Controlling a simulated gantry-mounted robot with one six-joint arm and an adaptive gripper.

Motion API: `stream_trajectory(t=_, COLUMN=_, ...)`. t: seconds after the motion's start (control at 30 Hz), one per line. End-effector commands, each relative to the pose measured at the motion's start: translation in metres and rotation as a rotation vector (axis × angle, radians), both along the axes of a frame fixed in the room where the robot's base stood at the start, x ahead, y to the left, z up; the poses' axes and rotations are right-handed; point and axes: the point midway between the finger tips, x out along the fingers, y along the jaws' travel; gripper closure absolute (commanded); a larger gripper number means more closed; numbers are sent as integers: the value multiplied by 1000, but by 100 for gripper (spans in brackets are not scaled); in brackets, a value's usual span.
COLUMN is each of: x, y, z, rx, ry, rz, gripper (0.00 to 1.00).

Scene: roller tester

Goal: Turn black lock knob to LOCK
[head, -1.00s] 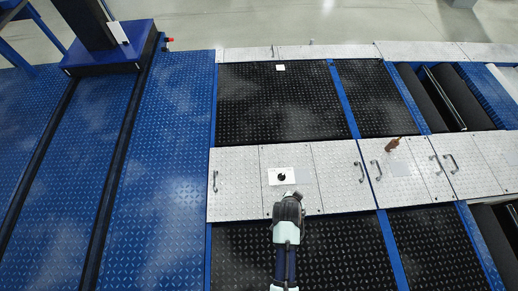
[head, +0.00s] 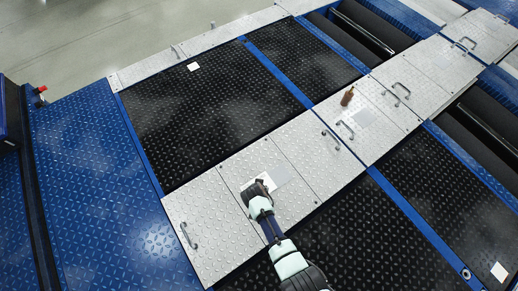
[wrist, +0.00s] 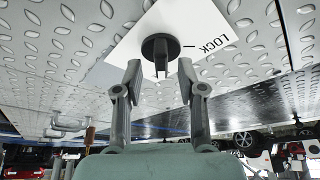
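The black lock knob (wrist: 161,47) is round with a raised grip bar. It sits on a white label plate (wrist: 135,42) that reads LOCK, with a short dash mark between knob and word. In the head view the plate (head: 280,177) lies on the silver panel and my gripper hides the knob. In the wrist view my gripper (wrist: 159,68) is open, with one finger on each side of the knob's grip bar. The fingertips are close to the knob; I cannot tell whether they touch it.
Silver tread-plate covers (head: 215,222) with metal handles (head: 188,236) surround the plate. A brown bottle-shaped object (head: 347,96) stands on the covers further right. Black tread mats (head: 205,105) and dark rollers (head: 362,33) lie around.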

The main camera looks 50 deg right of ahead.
Motion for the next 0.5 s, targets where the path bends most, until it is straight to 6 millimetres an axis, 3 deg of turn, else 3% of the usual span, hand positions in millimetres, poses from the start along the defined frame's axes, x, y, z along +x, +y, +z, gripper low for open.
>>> stream_trajectory(t=0.1, x=2, y=-4, z=-11, rx=0, ry=0, rz=-1, gripper=60)
stream_trajectory(t=0.37, x=2, y=-4, z=-10, rx=0, ry=0, rz=0, gripper=60)
stream_trajectory(t=0.5, x=2, y=-4, z=-10, rx=0, ry=0, rz=0, gripper=84)
